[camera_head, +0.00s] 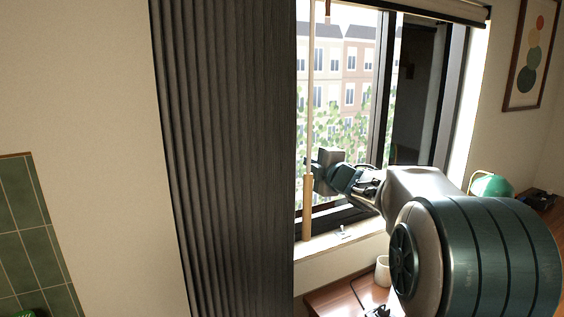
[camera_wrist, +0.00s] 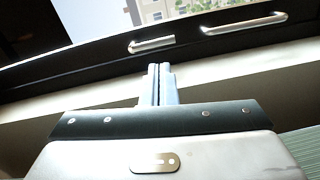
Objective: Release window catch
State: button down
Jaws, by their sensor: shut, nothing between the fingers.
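The window (camera_head: 345,90) has a dark frame and stands behind my arm in the head view. In the wrist view, the dark lower frame (camera_wrist: 90,66) carries a short silver handle (camera_wrist: 152,44) and a longer silver bar (camera_wrist: 243,23) to its right. I cannot tell for sure which one is the catch. My gripper (camera_wrist: 160,67) is shut and empty, its two pale fingers together. The fingertips appear just below the short handle, with a small gap in the picture. In the head view, my gripper (camera_head: 322,166) is in front of the glass, and neither handle can be made out.
A dark pleated curtain (camera_head: 225,150) hangs left of the window. A thin rod with a wooden grip (camera_head: 307,200) hangs close to my gripper. A small item (camera_head: 343,234) lies on the pale sill (camera_head: 325,243). A white cup (camera_head: 382,270) and a green lamp (camera_head: 490,185) are at lower right.

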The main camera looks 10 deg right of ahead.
jog(key=n+y, duration=0.1)
jog(key=n, duration=0.1)
jog(key=w+a+n+y, duration=0.1)
jog(key=shift+w+f+g+y, duration=0.1)
jog(key=shift+f+g+y, duration=0.2)
jog(key=shift+f, duration=0.1)
jog(key=p+x, duration=0.2)
jog(key=x, duration=0.8)
jog(key=shift+p, duration=0.35)
jog(key=shift+a+f+n, duration=0.1)
jog(key=shift+n, duration=0.3)
